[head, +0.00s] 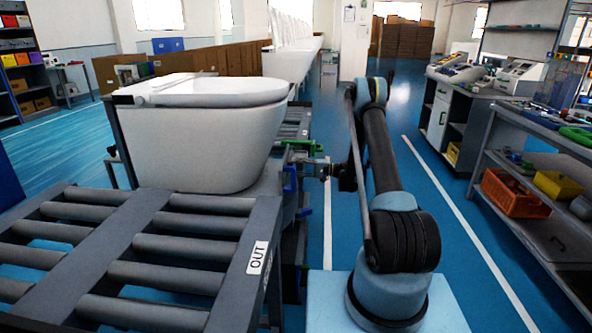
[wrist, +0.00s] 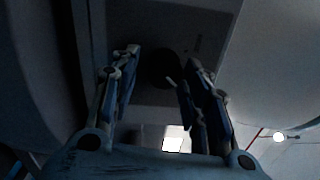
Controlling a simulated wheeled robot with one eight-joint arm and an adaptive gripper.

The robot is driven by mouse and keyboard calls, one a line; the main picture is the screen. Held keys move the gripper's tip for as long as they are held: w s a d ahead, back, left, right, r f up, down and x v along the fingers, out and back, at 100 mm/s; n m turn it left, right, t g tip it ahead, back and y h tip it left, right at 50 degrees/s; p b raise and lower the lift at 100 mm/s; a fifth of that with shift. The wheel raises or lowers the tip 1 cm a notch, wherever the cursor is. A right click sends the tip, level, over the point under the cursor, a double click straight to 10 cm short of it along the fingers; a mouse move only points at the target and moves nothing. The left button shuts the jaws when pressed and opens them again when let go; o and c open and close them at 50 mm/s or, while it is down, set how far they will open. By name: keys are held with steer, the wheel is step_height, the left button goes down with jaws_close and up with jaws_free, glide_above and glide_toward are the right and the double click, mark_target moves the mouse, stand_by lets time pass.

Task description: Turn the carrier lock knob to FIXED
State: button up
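A dark round knob (wrist: 163,69) shows in the wrist view on a dim grey panel, between and just beyond my fingertips. My gripper (wrist: 164,62) is open, with one finger on each side of the knob. I cannot tell whether the fingers touch it, and any FIXED marking is too dark to read. In the head view my gripper (head: 317,168) reaches left to the side of the carrier under the white toilet (head: 200,138). The knob itself cannot be made out there.
A roller conveyor (head: 190,248) with an OUT label fills the lower left. Green (head: 303,146) and blue (head: 290,186) parts stick out near my gripper. Shelves with an orange crate (head: 514,193) stand at right. The blue floor between is clear.

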steer(key=shift+r, duration=0.1)
steer(key=d, duration=1.2)
steer(key=shift+s+f, duration=0.15)
steer(key=shift+f, duration=0.15)
steer(key=shift+r, duration=0.1)
